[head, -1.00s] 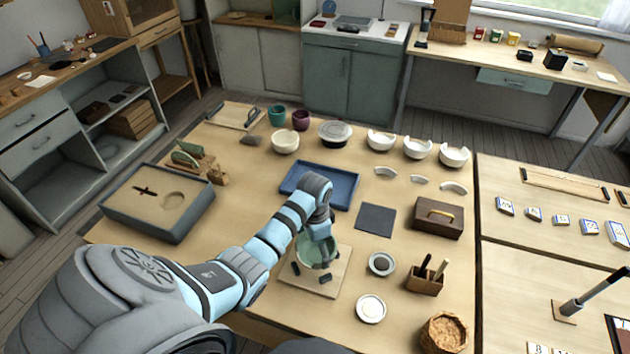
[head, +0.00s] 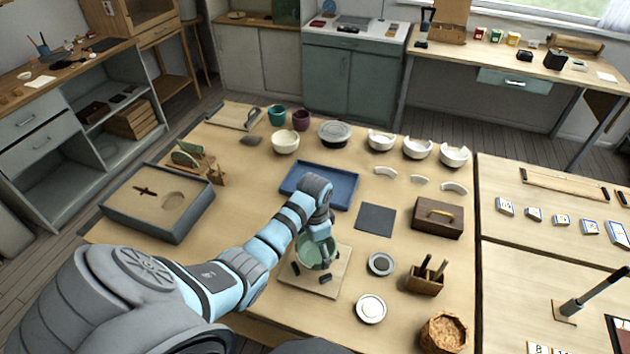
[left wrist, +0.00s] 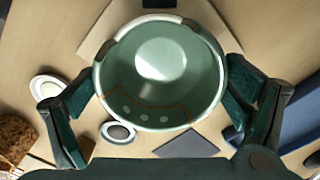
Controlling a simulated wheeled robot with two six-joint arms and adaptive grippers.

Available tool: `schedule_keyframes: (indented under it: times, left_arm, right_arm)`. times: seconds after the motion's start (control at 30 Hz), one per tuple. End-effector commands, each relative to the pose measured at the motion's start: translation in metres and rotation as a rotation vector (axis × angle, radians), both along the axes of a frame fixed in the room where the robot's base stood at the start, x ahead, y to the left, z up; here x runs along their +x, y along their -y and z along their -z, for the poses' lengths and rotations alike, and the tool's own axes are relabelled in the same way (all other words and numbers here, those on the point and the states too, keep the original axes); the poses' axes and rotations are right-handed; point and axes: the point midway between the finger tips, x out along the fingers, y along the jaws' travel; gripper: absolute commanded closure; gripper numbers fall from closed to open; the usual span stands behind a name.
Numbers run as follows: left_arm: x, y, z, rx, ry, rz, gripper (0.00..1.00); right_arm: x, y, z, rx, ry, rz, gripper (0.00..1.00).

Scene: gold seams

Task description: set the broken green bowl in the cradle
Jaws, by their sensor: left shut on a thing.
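The broken green bowl (head: 314,254) is held upright by my left gripper (head: 320,240), low over the cradle, a pale wooden board (head: 342,266) with dark pads. In the left wrist view my left gripper (left wrist: 160,92) has one finger on each side of the bowl (left wrist: 160,60), shut on its outer wall. The bowl's rim has a pale worn band, and a brown line with pale dots runs along its lower inner side. Part of the cradle (left wrist: 105,25) shows behind it. Whether the bowl touches the pads is hidden. My right gripper is out of view.
A blue tray (head: 345,197) lies just beyond the cradle and a dark grey mat (head: 376,219) to its right. Small round dishes (head: 381,263) (head: 370,308) stand close on the right, with a tool holder (head: 425,282) beyond. A sand box (head: 178,232) is at left.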

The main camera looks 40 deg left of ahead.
Motion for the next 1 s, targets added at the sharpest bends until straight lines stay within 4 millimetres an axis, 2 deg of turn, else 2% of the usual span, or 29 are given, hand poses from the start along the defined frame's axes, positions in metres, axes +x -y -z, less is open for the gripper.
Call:
schedule_keyframes:
  times: [0.53,1.0]
  left_arm:
    - [0.000,0.000,0.013,0.000,0.000,0.000,0.31]
    - [0.000,0.000,0.013,0.000,0.001,0.000,0.31]
  right_arm:
    - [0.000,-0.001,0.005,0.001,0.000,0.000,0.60]
    - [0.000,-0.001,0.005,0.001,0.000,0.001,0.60]
